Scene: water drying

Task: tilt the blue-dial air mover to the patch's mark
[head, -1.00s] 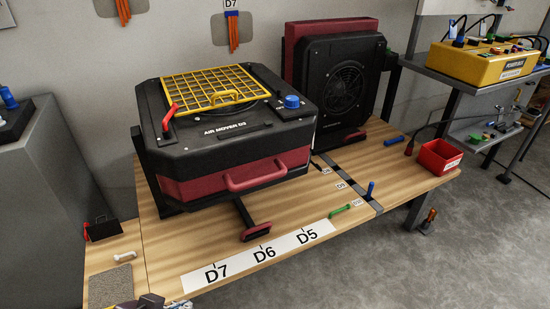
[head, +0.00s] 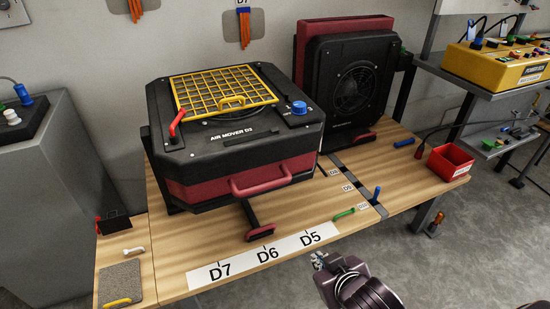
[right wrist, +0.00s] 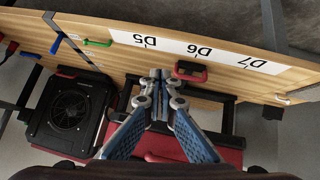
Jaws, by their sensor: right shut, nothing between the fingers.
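The blue-dial air mover (head: 235,140) is a black and dark red box with a yellow grille on top, standing on the wooden bench. Its blue dial (head: 298,107) sits at the top right and a red handle (head: 262,180) on its front. A black bar with a red grip (head: 260,232) reaches from under it toward the white strip (head: 262,256) marked D7, D6, D5, ending near D6. A grey wall patch (head: 243,26) carries a D7 label.
A second black air mover (head: 350,85) stands upright at the back. A red bin (head: 449,163), a green clip (head: 344,214) and blue pegs lie to the right. A grey pad (head: 121,283) lies front left. The floor at lower right is clear.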

